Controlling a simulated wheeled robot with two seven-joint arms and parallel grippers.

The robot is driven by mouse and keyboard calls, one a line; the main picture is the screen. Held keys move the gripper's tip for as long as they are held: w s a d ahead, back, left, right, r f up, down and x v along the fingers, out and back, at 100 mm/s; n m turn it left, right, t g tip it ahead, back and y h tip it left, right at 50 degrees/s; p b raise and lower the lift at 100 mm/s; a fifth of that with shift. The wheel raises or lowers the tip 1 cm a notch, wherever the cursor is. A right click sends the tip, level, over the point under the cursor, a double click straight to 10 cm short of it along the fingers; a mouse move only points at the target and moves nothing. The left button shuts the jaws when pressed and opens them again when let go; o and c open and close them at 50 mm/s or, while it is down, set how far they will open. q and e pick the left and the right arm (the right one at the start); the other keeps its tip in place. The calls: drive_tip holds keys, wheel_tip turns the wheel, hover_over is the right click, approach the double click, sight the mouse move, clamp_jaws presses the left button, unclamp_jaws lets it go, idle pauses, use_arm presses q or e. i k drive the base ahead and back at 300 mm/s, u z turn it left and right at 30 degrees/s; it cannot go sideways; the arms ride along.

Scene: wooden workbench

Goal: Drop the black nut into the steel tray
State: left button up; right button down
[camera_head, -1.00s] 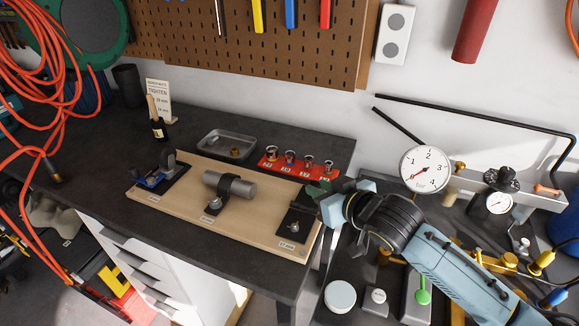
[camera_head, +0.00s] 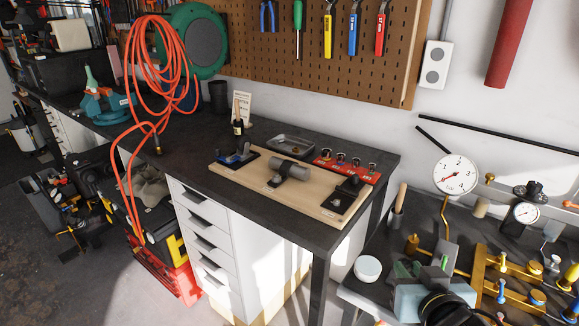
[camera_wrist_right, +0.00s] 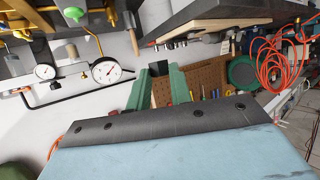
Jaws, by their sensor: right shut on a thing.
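The steel tray (camera_head: 277,140) lies on the dark workbench behind the wooden fixture board, with a small brass-coloured piece in it. My right gripper (camera_head: 420,268) is low at the right of the head view, away from the tray and in front of the bench on the right. In the right wrist view its green fingers (camera_wrist_right: 159,82) are closed on a small dark thing, seemingly the black nut (camera_wrist_right: 158,68). The nut cannot be made out in the head view. My left gripper is out of view.
The wooden board (camera_head: 238,178) carries clamps and a grey cylinder. A red socket rack (camera_head: 366,176) stands right of the tray. A white round jar (camera_head: 367,268) and brass fittings (camera_head: 490,268) crowd the right bench. An orange hose (camera_head: 133,125) hangs at the left.

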sight(290, 146)
drive_tip(key=z, duration=0.35)
drive_tip(key=k, duration=0.25)
drive_tip(key=u, duration=1.4)
drive_tip(key=i, duration=1.2)
drive_tip(key=z, duration=0.15)
